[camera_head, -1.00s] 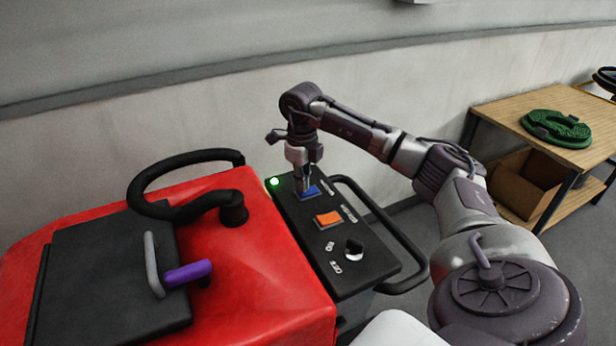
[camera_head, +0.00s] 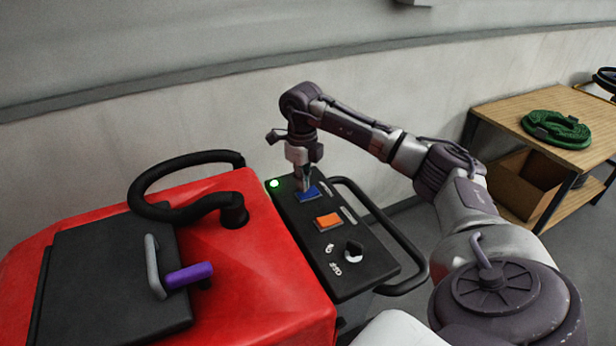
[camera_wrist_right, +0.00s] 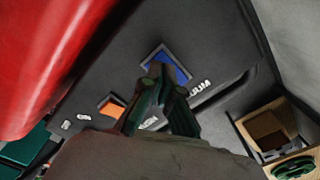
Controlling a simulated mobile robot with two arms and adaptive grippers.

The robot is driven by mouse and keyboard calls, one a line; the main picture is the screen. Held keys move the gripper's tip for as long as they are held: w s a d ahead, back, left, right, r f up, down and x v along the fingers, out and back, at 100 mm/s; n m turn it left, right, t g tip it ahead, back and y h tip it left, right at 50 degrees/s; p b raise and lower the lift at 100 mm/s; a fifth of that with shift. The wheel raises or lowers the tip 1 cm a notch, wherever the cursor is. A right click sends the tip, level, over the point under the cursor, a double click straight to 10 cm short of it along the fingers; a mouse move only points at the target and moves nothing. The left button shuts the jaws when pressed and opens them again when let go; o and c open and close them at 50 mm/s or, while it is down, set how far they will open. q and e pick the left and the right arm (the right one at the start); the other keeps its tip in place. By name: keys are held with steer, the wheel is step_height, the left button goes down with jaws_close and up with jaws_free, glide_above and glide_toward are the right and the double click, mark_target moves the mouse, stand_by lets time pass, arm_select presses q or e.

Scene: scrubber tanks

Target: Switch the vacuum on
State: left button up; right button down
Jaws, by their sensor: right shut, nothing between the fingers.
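A black control panel (camera_head: 368,266) lies at the right edge of the red machine. The blue rocker switch (camera_head: 313,194) is at its far end; in the right wrist view the blue switch (camera_wrist_right: 182,73) sits beside a partly hidden label ending in "UUM". My right gripper (camera_head: 304,189) is shut and empty, pointing down at the blue switch and covering part of it. In the right wrist view its fingertips (camera_wrist_right: 159,71) overlap the switch; I cannot tell if they touch it. A green light (camera_head: 274,183) glows at the panel's corner. My left gripper is out of view.
An orange switch (camera_head: 327,220) and a dark knob (camera_head: 353,251) share the panel. A black handle bar (camera_head: 388,228) runs along its right side. A curved black hose (camera_head: 168,208) rises from the red body. A wooden table (camera_head: 508,112) with a green coil stands at the right.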

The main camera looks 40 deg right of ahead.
mark_target(303, 195)
steer(key=shift+r+p, duration=1.85)
steer(key=shift+r, duration=0.95)
steer(key=shift+f, duration=0.1)
